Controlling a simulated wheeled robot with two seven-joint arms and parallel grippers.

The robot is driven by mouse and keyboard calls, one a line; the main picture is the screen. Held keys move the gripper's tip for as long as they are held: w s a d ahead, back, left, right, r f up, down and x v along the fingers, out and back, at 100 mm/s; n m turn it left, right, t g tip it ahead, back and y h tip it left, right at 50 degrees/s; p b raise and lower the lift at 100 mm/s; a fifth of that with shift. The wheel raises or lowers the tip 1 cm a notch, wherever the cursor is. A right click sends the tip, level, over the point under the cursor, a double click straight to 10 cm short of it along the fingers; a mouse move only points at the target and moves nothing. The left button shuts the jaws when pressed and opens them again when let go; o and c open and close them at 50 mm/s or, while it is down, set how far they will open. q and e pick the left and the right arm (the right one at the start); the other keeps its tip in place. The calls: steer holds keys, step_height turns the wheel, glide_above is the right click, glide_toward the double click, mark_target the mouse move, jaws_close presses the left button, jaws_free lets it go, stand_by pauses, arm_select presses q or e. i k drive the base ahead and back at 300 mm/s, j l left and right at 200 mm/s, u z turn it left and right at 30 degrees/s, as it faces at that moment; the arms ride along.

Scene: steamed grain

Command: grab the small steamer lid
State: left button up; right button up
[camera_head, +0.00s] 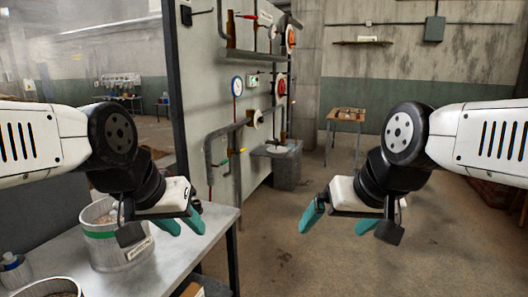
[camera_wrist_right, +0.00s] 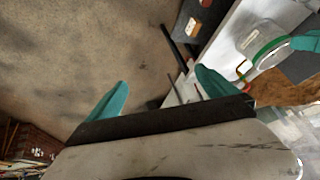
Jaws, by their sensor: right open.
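I cannot make out a small steamer lid for certain in either view. A pale round container with a green band (camera_head: 103,236) stands on the grey table at the left in the head view. It also shows in the right wrist view (camera_wrist_right: 262,42). My left gripper (camera_head: 188,231) is beside and above this container, with its teal fingers apart and nothing seen between them. My right gripper (camera_head: 332,231) is over the open floor, clear of the table. Its teal fingers are wide apart and empty, also in the right wrist view (camera_wrist_right: 163,92).
The grey table (camera_head: 186,255) fills the lower left. Another round container (camera_head: 47,286) is cut off at the bottom edge, near a blue-capped bottle (camera_head: 12,262). A wall panel with gauges and pipes (camera_head: 240,110) stands behind. Bare floor (camera_head: 310,262) lies to the right.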

mark_target(276, 150)
steer(key=i+z, duration=0.15)
steer(key=i+l+z, duration=0.1)
steer(key=i+z, duration=0.25)
steer(key=i, duration=1.2)
steer(key=i+l, duration=0.1)
steer(key=i, duration=1.9)
steer(key=i+u, duration=0.4)
steer(key=i+l+u, duration=0.3)
steer(key=i+u, duration=0.15)
steer(key=i+l+u, duration=1)
steer(key=l+u, duration=0.25)
steer(key=l, duration=0.1)
